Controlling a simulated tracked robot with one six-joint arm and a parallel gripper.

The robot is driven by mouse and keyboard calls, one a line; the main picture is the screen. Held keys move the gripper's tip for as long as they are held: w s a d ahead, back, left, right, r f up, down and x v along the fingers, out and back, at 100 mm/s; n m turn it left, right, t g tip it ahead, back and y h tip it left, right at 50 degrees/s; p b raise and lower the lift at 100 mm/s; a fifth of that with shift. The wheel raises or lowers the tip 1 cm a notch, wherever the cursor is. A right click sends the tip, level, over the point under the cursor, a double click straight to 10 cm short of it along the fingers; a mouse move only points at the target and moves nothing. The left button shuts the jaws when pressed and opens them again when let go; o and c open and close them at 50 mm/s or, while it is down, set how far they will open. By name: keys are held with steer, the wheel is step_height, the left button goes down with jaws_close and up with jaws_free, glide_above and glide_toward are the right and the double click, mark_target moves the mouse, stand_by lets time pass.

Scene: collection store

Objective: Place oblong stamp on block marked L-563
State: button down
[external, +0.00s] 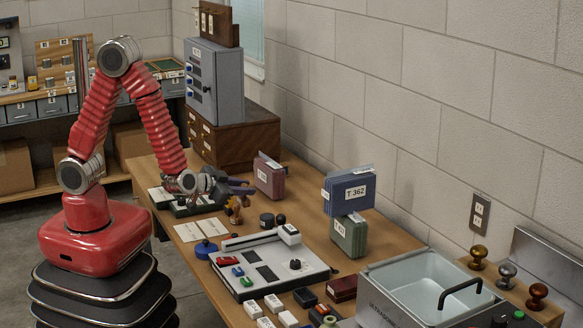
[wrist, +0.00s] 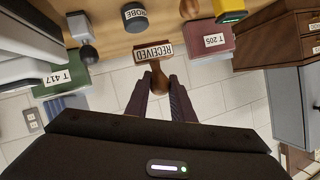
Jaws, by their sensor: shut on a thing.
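In the wrist view, which is upside down, my gripper (wrist: 157,82) is shut on the wooden handle of the oblong stamp (wrist: 153,52). The stamp has a rectangular head with a white RECEIVED label. In the external view my gripper (external: 237,186) is above the desk, left of a maroon box (external: 269,176). That box reads T 205 in the wrist view (wrist: 207,43). I cannot read the mark L-563 on anything in either view, so I cannot tell which block it is.
A metal tank (external: 400,262) stands right, a grey cabinet (external: 228,85) at the back.

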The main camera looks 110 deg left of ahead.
steer(key=shift+r, duration=0.1)
step_height(320, 180, up, 9)
steer(key=shift+f, duration=0.1)
steer(key=w+d+r+m+t+h, duration=0.1)
steer(key=w+d+m+t+h, duration=0.15)
steer(key=w+d, duration=0.6)
steer(key=w+d+r+m+t+h, duration=0.1)
steer(key=w+d+m+t+h, duration=0.2)
steer(key=w, duration=1)
steer(key=w+d+r+m+t+h, duration=0.2)
steer(key=w+d+m+h, duration=0.3)
steer(key=w, duration=0.5)
steer(key=w+d+f+m+h, duration=0.3)
steer(key=w+d+f, duration=0.1)
steer(key=w+d, duration=0.45)
steer(key=shift+s+d+f, duration=0.1)
steer(key=shift+s+f, duration=0.05)
steer(key=shift+f, duration=1.1)
steer(key=shift+s+d+f, duration=0.1)
steer(key=shift+f, duration=1.1)
steer(key=shift+f, duration=3.1)
